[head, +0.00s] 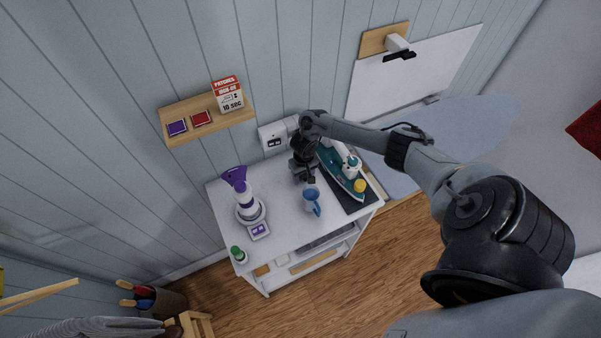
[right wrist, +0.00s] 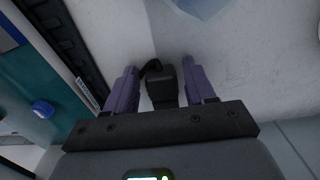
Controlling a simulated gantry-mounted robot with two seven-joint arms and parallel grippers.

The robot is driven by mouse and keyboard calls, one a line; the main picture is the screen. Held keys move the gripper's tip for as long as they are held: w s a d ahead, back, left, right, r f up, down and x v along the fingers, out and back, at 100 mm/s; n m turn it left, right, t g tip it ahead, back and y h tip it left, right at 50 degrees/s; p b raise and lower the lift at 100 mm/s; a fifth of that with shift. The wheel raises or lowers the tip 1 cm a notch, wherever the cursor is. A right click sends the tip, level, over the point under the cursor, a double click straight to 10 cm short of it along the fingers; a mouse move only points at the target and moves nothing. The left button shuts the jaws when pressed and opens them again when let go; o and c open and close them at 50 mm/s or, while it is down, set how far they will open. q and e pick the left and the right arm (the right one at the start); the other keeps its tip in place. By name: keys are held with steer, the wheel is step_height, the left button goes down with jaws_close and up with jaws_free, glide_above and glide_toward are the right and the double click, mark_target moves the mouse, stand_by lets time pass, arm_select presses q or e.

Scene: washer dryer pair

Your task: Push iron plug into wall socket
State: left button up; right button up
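The wall socket (head: 274,143) is a white plate with dark outlets on the panelled wall, just above the back of the white table. My right gripper (head: 303,174) is low over the table, to the right of and below the socket. In the right wrist view, a black plug (right wrist: 161,88) lies between my two purple fingers (right wrist: 160,90). A narrow gap shows on each side of it, so the gripper looks open around it. In the head view my gripper hides the plug. The teal iron (head: 346,174) is right of the gripper. My left gripper is not in view.
A shelf (head: 180,131) juts from the wall above. The table's middle-left is clear.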

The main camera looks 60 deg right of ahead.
steer(key=c, duration=0.8)
steer(key=shift+r, duration=0.1)
steer(key=shift+c, duration=0.2)
